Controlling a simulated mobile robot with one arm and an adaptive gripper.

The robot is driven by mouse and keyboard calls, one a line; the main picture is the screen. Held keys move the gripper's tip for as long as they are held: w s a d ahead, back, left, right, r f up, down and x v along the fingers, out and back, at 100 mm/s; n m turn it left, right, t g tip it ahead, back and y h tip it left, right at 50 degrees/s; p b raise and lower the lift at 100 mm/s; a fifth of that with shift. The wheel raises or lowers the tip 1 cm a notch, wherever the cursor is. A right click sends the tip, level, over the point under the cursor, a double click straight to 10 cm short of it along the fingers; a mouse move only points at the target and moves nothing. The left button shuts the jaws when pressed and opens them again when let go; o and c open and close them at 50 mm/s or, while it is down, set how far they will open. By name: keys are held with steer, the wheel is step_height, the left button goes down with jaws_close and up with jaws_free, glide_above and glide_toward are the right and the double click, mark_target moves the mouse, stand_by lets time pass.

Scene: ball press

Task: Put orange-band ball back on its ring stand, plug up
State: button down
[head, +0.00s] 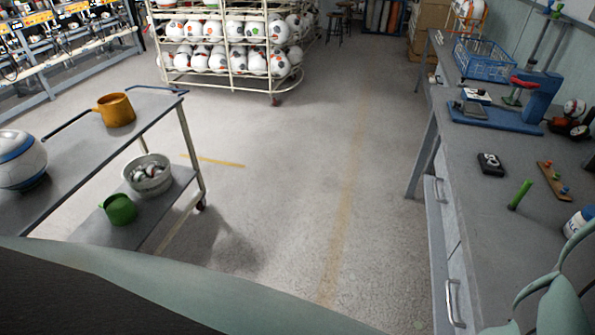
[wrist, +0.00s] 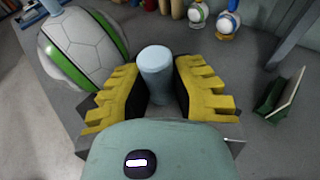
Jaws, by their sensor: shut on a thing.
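In the wrist view my gripper (wrist: 160,88), with yellow toothed fingers and dark pads, is shut on a pale blue-grey cylinder (wrist: 155,62). The cylinder stands up between the fingers; what lies below it is hidden. A white ball with a green band (wrist: 82,48) is left of the fingers. My fingers are out of the head view.
A trolley (head: 75,150) stands left. The floor between is clear. A green holder (wrist: 285,98) is right in the wrist view.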

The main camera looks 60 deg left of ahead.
steer(key=shift+f, duration=0.2)
steer(key=c, duration=0.9)
jaws_free()
steer(key=shift+c, duration=0.2)
steer(key=shift+r, duration=0.1)
steer(key=shift+r+p, duration=0.5)
steer(key=shift+p, duration=0.1)
steer(key=b+v, duration=0.2)
steer(key=v, duration=1)
steer(key=shift+f+b, duration=0.2)
steer(key=shift+b, duration=0.2)
